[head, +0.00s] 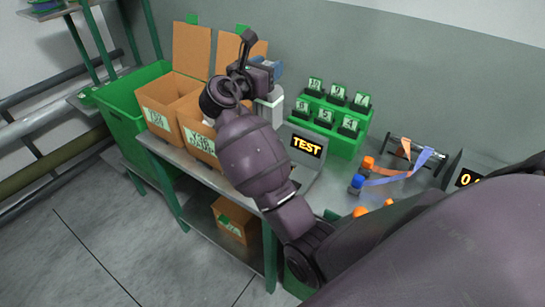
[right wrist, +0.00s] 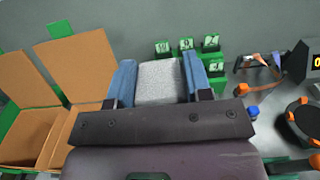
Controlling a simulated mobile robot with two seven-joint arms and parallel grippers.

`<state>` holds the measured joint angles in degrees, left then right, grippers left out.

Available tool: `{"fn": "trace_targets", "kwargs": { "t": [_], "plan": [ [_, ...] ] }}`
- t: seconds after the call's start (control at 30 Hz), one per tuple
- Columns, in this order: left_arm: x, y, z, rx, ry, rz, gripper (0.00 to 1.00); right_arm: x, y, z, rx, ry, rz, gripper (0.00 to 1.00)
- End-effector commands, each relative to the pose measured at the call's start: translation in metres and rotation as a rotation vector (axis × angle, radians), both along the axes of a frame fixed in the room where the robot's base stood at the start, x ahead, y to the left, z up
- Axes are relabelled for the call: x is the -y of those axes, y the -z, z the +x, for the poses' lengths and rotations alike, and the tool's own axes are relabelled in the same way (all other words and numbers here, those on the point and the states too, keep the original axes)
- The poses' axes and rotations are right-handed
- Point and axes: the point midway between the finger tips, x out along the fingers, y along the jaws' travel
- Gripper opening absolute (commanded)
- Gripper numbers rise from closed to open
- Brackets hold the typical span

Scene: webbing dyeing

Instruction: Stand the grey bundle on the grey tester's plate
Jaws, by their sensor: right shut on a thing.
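My right gripper (head: 268,68) is raised above the back of the bench, near the open cardboard boxes. In the right wrist view its two blue finger pads (right wrist: 160,82) are shut on the grey bundle (right wrist: 160,80), a pale, speckled block between them. In the head view the bundle is mostly hidden by the gripper. The grey tester, with a lit TEST display (head: 306,147), stands on the bench below and right of the gripper. I cannot make out its plate, as my arm covers that area. My left gripper is not in view.
Two open cardboard boxes (head: 160,118) stand at the bench's left end, beside a green bin (head: 120,125). A green rack (head: 325,125) with numbered cards is behind the tester. Orange and blue straps (head: 400,175) lie to the right, near another display (head: 467,178).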

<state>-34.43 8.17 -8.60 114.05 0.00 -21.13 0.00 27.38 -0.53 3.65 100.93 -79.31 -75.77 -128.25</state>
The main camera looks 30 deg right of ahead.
Motion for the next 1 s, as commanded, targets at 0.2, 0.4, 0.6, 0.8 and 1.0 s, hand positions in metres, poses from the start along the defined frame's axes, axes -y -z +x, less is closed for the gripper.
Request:
{"fn": "trace_targets", "kwargs": {
  "t": [0.2, 0.4, 0.6, 0.8, 1.0],
  "plan": [
    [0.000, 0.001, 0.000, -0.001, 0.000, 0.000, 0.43, 0.000, 0.009, 0.000, -0.001, 0.000, 0.000, 0.03],
    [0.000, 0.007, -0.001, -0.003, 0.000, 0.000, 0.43, 0.000, 0.049, 0.000, -0.006, 0.000, -0.001, 0.03],
    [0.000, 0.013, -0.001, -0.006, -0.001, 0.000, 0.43, 0.000, 0.092, -0.001, -0.006, 0.000, -0.001, 0.03],
    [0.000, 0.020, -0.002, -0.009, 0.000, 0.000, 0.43, 0.000, 0.133, 0.000, -0.005, 0.000, -0.002, 0.03],
    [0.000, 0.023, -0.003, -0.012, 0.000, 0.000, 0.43, 0.000, 0.155, 0.000, -0.001, -0.001, -0.001, 0.03]
  ]
}}
